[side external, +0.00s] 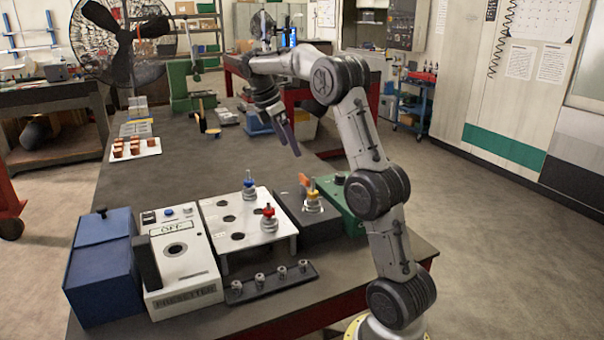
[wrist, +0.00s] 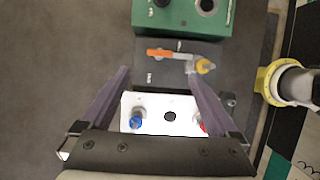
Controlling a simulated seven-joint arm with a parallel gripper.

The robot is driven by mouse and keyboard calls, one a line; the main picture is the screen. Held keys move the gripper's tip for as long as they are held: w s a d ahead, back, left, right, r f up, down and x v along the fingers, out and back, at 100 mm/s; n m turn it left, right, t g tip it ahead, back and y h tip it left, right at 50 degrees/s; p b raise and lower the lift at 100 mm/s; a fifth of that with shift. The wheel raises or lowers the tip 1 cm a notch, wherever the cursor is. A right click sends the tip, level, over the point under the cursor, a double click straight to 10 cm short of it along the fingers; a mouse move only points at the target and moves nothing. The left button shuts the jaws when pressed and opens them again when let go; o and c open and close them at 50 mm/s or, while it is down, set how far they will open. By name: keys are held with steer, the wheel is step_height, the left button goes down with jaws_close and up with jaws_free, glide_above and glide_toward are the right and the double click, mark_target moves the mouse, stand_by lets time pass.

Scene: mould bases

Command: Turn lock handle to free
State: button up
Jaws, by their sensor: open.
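The orange lock handle (wrist: 158,54) sits on a dark grey block (wrist: 155,78); in the wrist view it points left from its pivot. It also shows in the side view (side external: 304,179), next to a holder with a yellow ring (side external: 313,195) on the same block. Small white marks beside the handle are too small to read. My gripper (wrist: 159,72) is open and empty, its fingers spread wide in the wrist view. In the side view my gripper (side external: 284,134) is in the air, above and behind the block, apart from the handle.
A white plate (side external: 226,205) with holes carries a blue and a red holder. A green box (side external: 343,200) adjoins the block. A presetter (side external: 178,255), a blue box (side external: 105,265) and a dark rack (side external: 270,283) stand in front.

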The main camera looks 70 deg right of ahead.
mark_target(304, 176)
steer(key=x, duration=1)
steer(key=shift+s+d+f, duration=0.1)
steer(key=shift+f, duration=0.3)
steer(key=c, duration=1.4)
